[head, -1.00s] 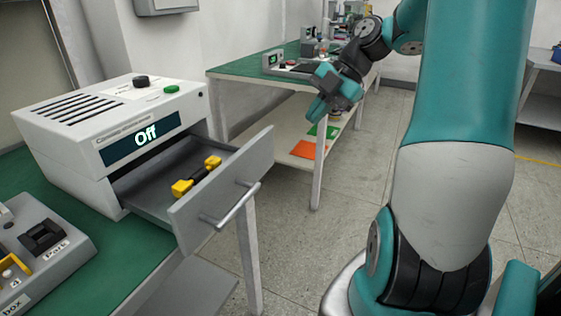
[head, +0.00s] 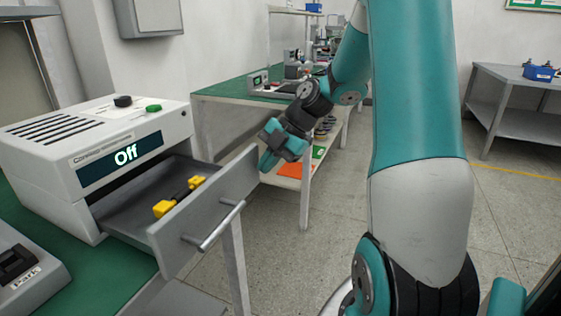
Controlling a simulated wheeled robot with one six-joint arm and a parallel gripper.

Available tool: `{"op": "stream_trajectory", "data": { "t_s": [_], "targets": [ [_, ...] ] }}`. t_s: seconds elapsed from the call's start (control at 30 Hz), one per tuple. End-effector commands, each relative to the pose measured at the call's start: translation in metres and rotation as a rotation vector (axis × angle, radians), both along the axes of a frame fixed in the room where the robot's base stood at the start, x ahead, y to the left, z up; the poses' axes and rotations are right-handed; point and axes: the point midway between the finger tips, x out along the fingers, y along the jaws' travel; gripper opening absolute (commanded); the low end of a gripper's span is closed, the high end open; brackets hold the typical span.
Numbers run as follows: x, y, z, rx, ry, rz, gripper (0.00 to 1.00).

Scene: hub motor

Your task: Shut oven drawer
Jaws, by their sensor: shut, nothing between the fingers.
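The oven (head: 100,150) is a white box with a dark display reading "Off", on a green-topped bench at the left. Its grey drawer (head: 190,228) is pulled out toward the right, with a bar handle (head: 215,227) on its front. A yellow and black part (head: 180,197) lies inside the drawer. My gripper (head: 266,163) is shut and empty. In the picture it is just right of the drawer front's far upper corner, pointing down and left. I cannot tell whether it touches the drawer.
A grey device (head: 22,268) stands on the green bench (head: 110,270) in front of the oven. Another green-topped bench (head: 225,93) with equipment and a lower shelf stands behind my gripper. A grey table (head: 515,95) is at the far right. The floor between is clear.

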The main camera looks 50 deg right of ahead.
Motion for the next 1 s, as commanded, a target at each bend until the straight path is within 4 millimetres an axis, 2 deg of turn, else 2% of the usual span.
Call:
{"op": "stream_trajectory", "data": {
  "t_s": [0.57,0.77,1.0],
  "targets": [
    [0.010,0.004,0.000,0.001,0.001,0.001,0.00],
    [0.037,0.014,-0.001,0.001,0.001,0.005,0.00],
    [0.089,0.033,0.000,0.000,0.000,0.005,0.00]
  ]
}}
